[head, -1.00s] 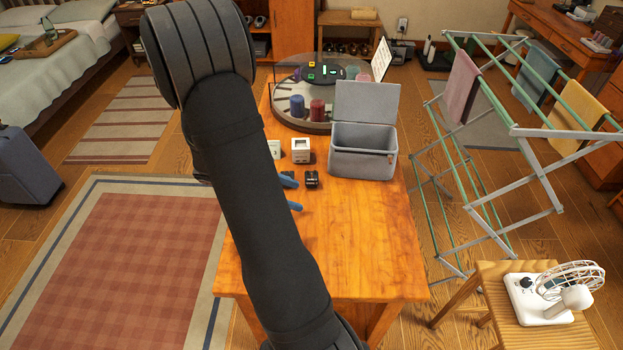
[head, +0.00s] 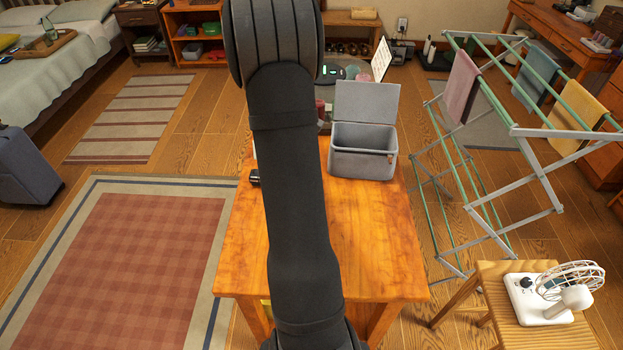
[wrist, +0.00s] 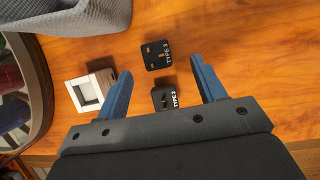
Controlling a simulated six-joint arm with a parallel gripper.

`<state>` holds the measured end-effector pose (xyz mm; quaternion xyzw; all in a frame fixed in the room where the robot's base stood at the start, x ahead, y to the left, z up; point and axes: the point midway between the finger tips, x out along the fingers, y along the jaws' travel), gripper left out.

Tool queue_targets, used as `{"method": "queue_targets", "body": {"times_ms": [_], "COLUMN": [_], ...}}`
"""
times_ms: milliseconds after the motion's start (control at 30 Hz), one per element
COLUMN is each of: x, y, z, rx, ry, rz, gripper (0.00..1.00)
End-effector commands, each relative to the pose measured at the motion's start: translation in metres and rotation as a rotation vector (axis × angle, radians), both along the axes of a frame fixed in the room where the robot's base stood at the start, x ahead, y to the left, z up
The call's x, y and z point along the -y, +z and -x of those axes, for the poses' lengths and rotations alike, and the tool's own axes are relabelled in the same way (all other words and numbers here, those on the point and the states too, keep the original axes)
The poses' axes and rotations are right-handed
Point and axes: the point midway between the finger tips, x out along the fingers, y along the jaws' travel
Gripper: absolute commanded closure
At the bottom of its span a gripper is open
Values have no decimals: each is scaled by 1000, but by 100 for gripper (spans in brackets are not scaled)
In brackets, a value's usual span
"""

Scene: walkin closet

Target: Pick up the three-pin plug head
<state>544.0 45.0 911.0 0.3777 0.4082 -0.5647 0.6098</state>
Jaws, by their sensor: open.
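Two small black plug heads with white lettering lie on the wooden table in the wrist view. The farther plug head (wrist: 157,54) shows what look like three gold-coloured pins or contacts and lies just beyond the fingertips. The nearer plug head (wrist: 164,97) lies between the fingers, its lower part hidden by the gripper body; its pin count is unclear. My gripper (wrist: 161,67) is open, its blue fingers either side and holding nothing. In the head view my arm hides the gripper and both plug heads.
A white square-framed box (wrist: 85,92) lies close left of the left finger. A grey open-lidded basket (head: 362,163) stands at the table's back right, before a round turntable. A small black item (head: 254,177) shows left of my arm. The table's front right (head: 385,250) is clear.

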Motion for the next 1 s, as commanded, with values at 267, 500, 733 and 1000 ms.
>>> {"method": "queue_targets", "body": {"times_ms": [267,500,733,1000], "x": [9,13,23,23], "y": [-21,-44,-69,-69], "z": [-1,-7,-9,-9], "rx": [0,-3,-1,1], "ry": [1,-1,0,0], "rz": [1,1,2,2], "gripper": [36,36,36,50]}}
